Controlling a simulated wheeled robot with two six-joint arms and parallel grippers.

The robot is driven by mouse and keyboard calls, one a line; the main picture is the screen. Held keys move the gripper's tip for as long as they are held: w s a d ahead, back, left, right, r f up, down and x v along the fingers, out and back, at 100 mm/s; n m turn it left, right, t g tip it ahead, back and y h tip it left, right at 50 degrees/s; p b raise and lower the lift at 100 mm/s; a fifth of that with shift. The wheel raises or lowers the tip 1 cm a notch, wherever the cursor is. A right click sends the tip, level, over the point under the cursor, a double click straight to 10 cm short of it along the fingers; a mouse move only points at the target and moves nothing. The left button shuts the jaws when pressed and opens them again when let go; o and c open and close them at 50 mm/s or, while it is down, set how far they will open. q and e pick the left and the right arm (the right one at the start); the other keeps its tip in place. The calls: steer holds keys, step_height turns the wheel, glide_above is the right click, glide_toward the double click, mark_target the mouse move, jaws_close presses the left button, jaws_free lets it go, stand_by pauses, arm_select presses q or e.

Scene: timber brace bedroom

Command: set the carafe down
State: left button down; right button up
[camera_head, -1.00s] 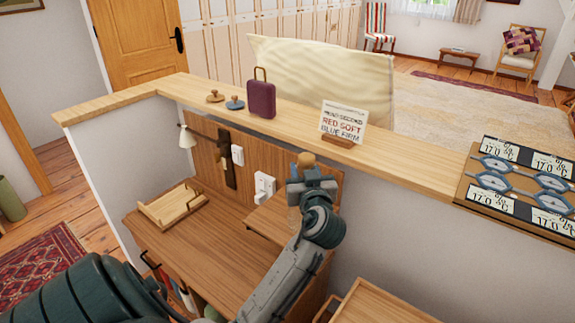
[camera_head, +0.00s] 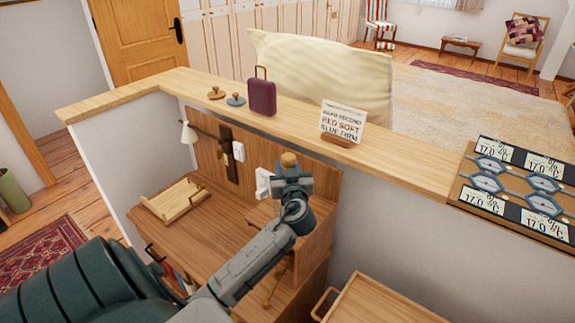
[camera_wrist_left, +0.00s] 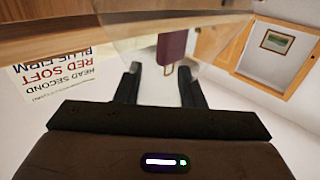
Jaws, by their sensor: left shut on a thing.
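The carafe shows in the head view mainly as a round tan stopper (camera_head: 289,159) above my left gripper (camera_head: 291,176). My gripper and wrist hide most of its body. In the left wrist view, clear glass (camera_wrist_left: 205,78) spans the space at the fingertips of my left gripper (camera_wrist_left: 159,75), which is shut on the carafe. The carafe looks upright, in front of the wooden back panel and near the small raised shelf (camera_head: 259,213). I cannot tell whether its base touches anything. My right gripper is not in view.
A long ledge (camera_head: 400,165) runs behind, carrying a sign (camera_head: 342,122), a purple case (camera_head: 262,97) and two small knobbed discs. A wooden tray (camera_head: 175,203) lies on the desk (camera_head: 205,235).

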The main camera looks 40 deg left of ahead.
arm_select(q)
steer(key=c, duration=0.9)
jaws_free()
steer(key=shift+b+v, duration=2.25)
steer(key=shift+v, duration=3.85)
